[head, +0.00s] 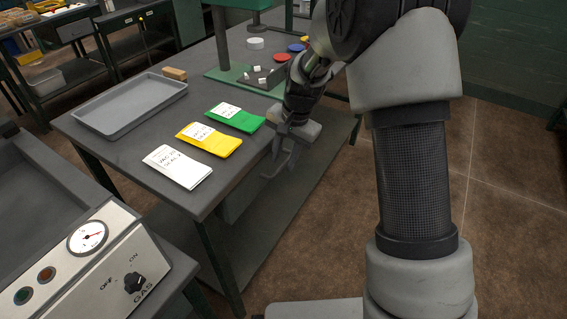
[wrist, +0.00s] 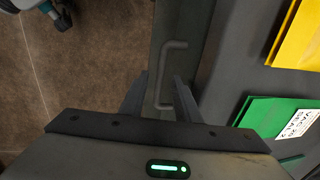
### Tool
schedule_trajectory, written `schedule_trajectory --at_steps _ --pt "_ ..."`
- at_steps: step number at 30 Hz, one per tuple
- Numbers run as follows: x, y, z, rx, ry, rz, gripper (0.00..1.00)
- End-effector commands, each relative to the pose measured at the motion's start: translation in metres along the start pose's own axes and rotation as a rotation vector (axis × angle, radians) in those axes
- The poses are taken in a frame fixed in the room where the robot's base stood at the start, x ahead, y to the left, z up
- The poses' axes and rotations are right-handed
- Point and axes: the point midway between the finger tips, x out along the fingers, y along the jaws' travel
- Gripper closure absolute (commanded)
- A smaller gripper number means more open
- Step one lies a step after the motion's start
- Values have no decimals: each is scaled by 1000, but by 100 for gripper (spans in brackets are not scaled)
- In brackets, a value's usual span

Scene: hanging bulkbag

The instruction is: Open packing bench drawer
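The packing bench (head: 134,150) has a dark grey top in the head view. Its drawer front (wrist: 178,22) shows in the wrist view as a dark strip along the bench edge. A grey bar handle (wrist: 168,62) stands out from it. My gripper (wrist: 160,80) is open, with one finger on each side of the handle in the picture; I cannot tell whether either finger touches it. In the head view my gripper (head: 281,168) is at the bench's right edge, just below the top. The handle is hidden there behind the gripper, and the drawer looks shut.
A white packet (head: 178,168), a yellow packet (head: 209,139) and a green packet (head: 236,117) lie on the bench beside a grey tray (head: 130,104). A gas control panel (head: 85,265) stands at the front left. Brown floor (head: 500,150) is clear to the right.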

Motion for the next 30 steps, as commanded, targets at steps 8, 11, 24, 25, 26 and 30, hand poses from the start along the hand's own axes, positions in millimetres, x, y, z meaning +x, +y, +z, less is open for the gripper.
schedule_trajectory --at_steps 8,11,24,25,26,30 --pt "13 0 0 0 1 -1 71" --pt "13 0 0 0 1 -1 71" --pt "13 0 0 0 0 -1 100" --pt "13 0 0 0 0 -1 100" --pt "13 0 0 0 1 -1 100" --pt "12 4 -2 1 0 0 100"
